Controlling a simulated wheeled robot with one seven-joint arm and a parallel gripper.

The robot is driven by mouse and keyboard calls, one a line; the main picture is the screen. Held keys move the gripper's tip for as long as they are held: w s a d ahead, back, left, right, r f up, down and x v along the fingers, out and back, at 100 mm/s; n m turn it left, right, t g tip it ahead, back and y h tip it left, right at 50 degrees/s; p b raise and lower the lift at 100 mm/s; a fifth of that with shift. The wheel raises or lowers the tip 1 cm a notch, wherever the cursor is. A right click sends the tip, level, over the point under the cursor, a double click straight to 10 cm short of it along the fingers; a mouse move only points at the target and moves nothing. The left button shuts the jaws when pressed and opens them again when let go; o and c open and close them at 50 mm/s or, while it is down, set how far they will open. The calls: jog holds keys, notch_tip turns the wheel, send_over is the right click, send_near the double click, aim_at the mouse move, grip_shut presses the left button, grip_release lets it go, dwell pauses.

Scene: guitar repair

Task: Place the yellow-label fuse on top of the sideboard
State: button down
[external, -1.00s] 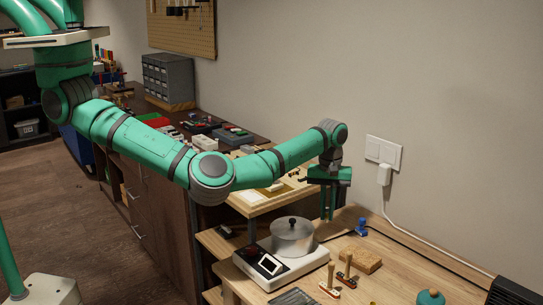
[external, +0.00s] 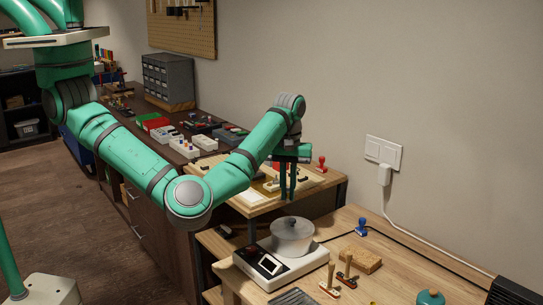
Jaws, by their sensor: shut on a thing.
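My gripper (external: 288,193) points down over the raised light-wood stand, its fingers close together. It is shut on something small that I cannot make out. I cannot pick out the yellow-label fuse; it is too small or hidden at this distance. The sideboard (external: 152,220) is the long dark-brown cabinet with drawers along the wall at left. Its top holds many items, and my arm hides part of its front. My gripper is to the right of it.
The raised stand (external: 325,182) holds a tray and a red-handled stamp (external: 322,163). Below it, a scale (external: 275,267) carries a metal pot (external: 292,236) on the workbench (external: 395,250). Grey drawer units (external: 168,78), boxes and small parts crowd the sideboard top.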

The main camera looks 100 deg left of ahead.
jog(key=shift+d+r+m, duration=0.1)
jog(key=shift+d+m, duration=0.3)
jog(key=shift+d, duration=0.05)
jog(key=d+m, duration=0.2)
jog(key=d+r+m, duration=0.1)
jog(key=d+m, duration=0.4)
jog(key=shift+s+d+r+m, duration=0.15)
jog(key=shift+d+m, duration=0.15)
jog(key=shift+d, duration=0.05)
jog(key=shift+s+d+r+m, duration=0.5)
jog(key=shift+s+d+m, duration=0.35)
jog(key=shift+d+m, duration=2.95)
jog(key=a+n, duration=0.2)
jog(key=w+a+n, duration=0.1)
jog(key=a+n, duration=0.1)
jog(key=a, duration=0.1)
jog(key=a+f+n, duration=0.1)
jog(key=a+n, duration=0.1)
jog(key=n, duration=0.1)
jog(key=shift+w+a, duration=0.3)
jog(key=a+n, duration=0.4)
jog(key=n, duration=0.1)
jog(key=a+f+n, duration=0.1)
jog(key=a+n, duration=0.1)
jog(key=a, duration=0.1)
jog(key=shift+w+a+f, duration=0.1)
jog(key=shift+w, duration=0.1)
jog(key=shift+a+f+n, duration=0.15)
jog(key=shift+a+n, duration=0.6)
jog(key=shift+n, duration=0.25)
